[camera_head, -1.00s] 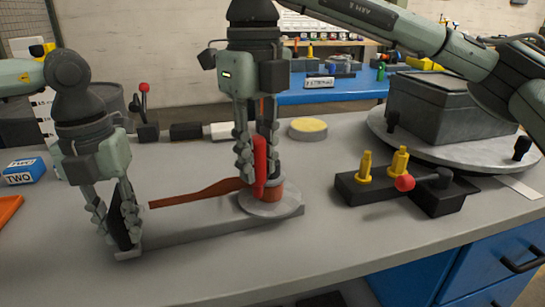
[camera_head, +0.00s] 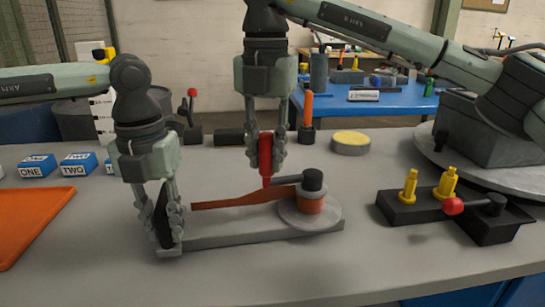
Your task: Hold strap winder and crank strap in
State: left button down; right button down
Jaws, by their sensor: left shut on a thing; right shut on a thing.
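The strap winder has a flat grey bar base (camera_head: 240,235) lying on the bench, with a round grey disc (camera_head: 332,217) at its right end. An orange-red strap (camera_head: 236,201) is wrapped on the hub above the disc, and its free part stretches left above the bar. A dark crank arm (camera_head: 287,180) runs left from the black hub cap (camera_head: 313,179) to an upright red handle (camera_head: 265,160). My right gripper (camera_head: 266,160) is shut on the red handle from above. My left gripper (camera_head: 167,222) is shut on a black upright grip (camera_head: 162,220) at the bar's left end.
A black block (camera_head: 420,208) with yellow pegs and a red-knobbed lever stands right of the winder. A round yellow-topped tin (camera_head: 351,142) is behind it. An orange tray (camera_head: 30,225) and blue labelled blocks (camera_head: 77,164) lie left. The bench front is clear.

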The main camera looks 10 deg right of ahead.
jog(key=w+d+m, duration=0.3)
jog(key=w+m, duration=0.5)
jog(key=m, duration=0.3)
jog(key=shift+w+d, duration=0.15)
jog(key=shift+d, duration=0.2)
jog(key=shift+r, duration=0.1)
dwell(0.4)
jog(key=c, duration=1.3)
grip_release()
notch_tip(320, 180, up, 12)
